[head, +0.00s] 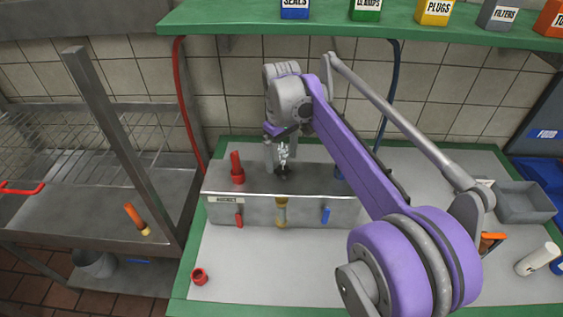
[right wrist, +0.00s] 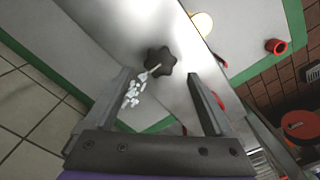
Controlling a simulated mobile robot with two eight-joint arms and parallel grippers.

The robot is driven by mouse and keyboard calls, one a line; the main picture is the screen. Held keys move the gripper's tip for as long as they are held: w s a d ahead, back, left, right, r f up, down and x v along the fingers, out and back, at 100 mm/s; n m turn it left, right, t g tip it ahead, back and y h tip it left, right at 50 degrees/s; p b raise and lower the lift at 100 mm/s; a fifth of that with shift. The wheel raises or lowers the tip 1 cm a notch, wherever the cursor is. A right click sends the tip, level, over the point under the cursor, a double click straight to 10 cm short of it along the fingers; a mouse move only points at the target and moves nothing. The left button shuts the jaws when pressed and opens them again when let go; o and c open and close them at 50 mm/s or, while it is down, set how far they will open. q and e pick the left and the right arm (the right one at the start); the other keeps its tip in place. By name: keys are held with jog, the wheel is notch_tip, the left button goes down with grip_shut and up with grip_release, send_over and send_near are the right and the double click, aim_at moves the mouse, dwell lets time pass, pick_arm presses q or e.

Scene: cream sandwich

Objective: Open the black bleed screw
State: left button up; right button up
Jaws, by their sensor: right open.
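The black bleed screw (right wrist: 160,61) is a star-shaped knob on top of the metal box in the right wrist view. In the head view it shows as a small dark shape (head: 282,173) on the box (head: 340,212), below my gripper. My right gripper (right wrist: 160,76) is open, with its two fingers to either side of the knob in the picture. I cannot tell how far above it the fingertips are. In the head view this gripper (head: 276,152) points down over the box. Small whitish bits (right wrist: 133,94) show between the fingers, beside the knob. My left gripper is not in view.
A red fitting (head: 237,170) stands on the box's left end; red, yellow and blue handles are on its front. A red ring (head: 199,276) lies on the bench. A green shelf (head: 400,27) with labelled bins runs above. A grey tray (head: 525,203) sits right.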

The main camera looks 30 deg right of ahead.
aim_at(281, 169)
notch_tip(281, 169, up, 8)
jog(key=shift+p, duration=0.3)
dwell(2.9)
